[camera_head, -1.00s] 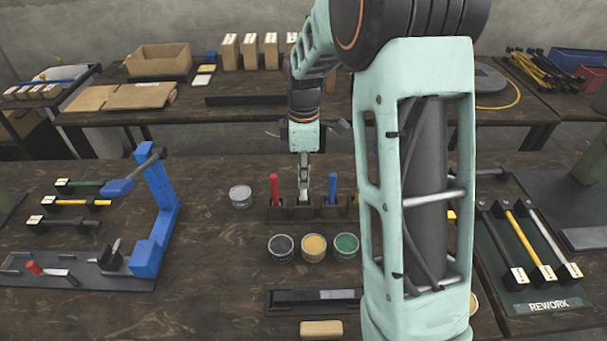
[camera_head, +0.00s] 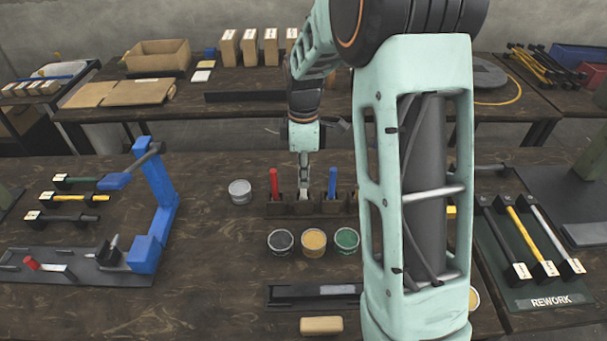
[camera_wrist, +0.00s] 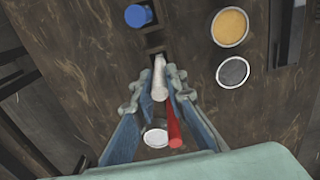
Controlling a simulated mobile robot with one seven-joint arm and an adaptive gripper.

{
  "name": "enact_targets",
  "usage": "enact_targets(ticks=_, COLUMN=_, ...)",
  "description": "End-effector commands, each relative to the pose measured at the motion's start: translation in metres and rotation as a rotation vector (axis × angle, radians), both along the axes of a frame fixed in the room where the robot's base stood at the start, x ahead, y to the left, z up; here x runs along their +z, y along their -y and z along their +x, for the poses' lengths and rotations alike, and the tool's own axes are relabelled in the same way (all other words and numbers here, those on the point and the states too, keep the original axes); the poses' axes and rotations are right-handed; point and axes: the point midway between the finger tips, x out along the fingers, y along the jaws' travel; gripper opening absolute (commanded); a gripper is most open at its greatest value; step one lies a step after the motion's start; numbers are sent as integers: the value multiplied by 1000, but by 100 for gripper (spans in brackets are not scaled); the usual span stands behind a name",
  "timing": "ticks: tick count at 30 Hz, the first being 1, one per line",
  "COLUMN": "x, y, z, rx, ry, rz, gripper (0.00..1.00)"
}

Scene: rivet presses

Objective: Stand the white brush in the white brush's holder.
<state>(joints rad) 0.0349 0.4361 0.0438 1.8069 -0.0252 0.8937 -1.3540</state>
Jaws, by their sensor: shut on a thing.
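My gripper (camera_head: 304,172) is shut on the white brush (camera_head: 304,190) and points down over the dark wooden brush holder row (camera_head: 290,211). In the wrist view the white brush (camera_wrist: 158,75) is between the fingertips (camera_wrist: 158,88). The brush looks about upright, its lower end at the compartment between the red brush (camera_head: 274,184) and the blue brush (camera_head: 332,184). The front wall seems to hide its lowest part; how deep it sits I cannot tell. The red brush also shows beside my right finger in the wrist view (camera_wrist: 174,128).
A pale can (camera_head: 240,191) stands left of the holder. Black (camera_head: 281,242), yellow (camera_head: 313,242) and green (camera_head: 346,240) paint cans stand in front. A blue stand (camera_head: 160,205) is further left. My arm hides the holder's right end.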

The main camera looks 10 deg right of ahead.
Motion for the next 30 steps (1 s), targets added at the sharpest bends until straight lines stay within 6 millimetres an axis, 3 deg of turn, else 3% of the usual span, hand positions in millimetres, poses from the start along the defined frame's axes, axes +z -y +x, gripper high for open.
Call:
enact_targets(ticks=2, x=0, y=0, z=0, rx=0, ry=0, rz=0, gripper=0)
enact_targets(ticks=3, x=0, y=0, z=0, rx=0, ry=0, rz=0, gripper=13)
enact_targets(ticks=9, x=0, y=0, z=0, rx=0, ry=0, rz=0, gripper=33)
enact_targets(ticks=20, x=8, y=0, z=1, rx=0, ry=4, rz=0, gripper=33)
enact_targets(ticks=30, x=74, y=0, z=1, rx=0, ry=6, rz=0, gripper=33)
